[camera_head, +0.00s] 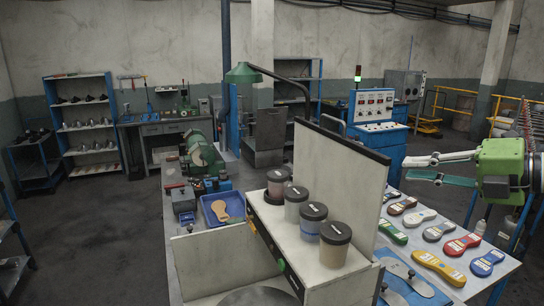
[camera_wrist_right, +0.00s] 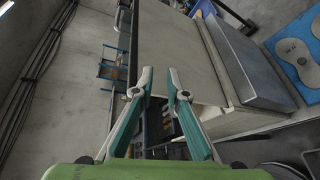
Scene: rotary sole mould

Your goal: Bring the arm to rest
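My right gripper (camera_head: 422,168) comes in from the right in the head view, held above the table with the coloured soles. Its two fingers are apart with nothing between them. It also shows in the right wrist view (camera_wrist_right: 160,82), where the fingertips are apart in front of a pale upright panel (camera_wrist_right: 177,42). The gripper looks clear of the panel and the soles. My left gripper is not in either view.
Several coloured soles, among them a yellow one (camera_head: 438,266), lie on the right table. The tall panel (camera_head: 340,180) stands behind several lidded jars, including one at the front (camera_head: 335,245). A blue tray (camera_head: 209,219) holds a tan sole. A blue control console (camera_head: 379,125) stands behind.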

